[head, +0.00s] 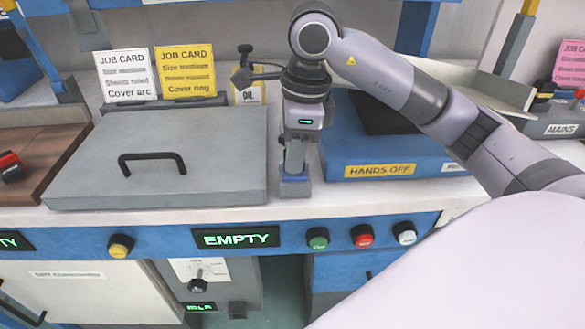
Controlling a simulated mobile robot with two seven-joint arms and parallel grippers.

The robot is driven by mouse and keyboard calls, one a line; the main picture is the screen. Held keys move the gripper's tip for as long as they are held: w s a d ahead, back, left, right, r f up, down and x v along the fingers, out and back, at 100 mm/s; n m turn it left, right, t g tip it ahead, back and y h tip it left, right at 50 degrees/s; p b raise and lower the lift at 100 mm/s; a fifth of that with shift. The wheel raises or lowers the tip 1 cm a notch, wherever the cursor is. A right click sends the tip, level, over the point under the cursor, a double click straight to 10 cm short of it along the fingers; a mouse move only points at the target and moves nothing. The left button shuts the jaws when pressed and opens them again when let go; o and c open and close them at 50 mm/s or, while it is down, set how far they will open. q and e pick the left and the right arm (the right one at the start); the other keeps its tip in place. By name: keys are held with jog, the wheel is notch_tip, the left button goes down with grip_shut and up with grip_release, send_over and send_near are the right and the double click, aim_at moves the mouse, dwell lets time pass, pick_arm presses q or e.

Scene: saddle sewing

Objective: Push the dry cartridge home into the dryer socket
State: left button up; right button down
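My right gripper (295,166) points straight down in the head view, between the grey lidded box and the blue machine. Its fingers are close together, and I cannot tell whether they are shut on something. No cartridge can be made out clearly. A green-lit display (235,238) on the blue front panel reads EMPTY. My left gripper is not in view.
The grey lid with a black handle (152,163) is closed, left of the gripper. The blue HANDS OFF machine (380,158) stands close on the right. Buttons (362,236) line the front panel.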

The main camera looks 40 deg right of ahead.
jog(key=shift+r, duration=0.15)
jog(key=shift+r+p, duration=1.45)
jog(key=shift+r, duration=0.45)
jog(key=shift+r, duration=0.2)
jog(key=shift+r+p, duration=1.6)
jog(key=shift+r, duration=0.35)
jog(key=shift+f, duration=0.15)
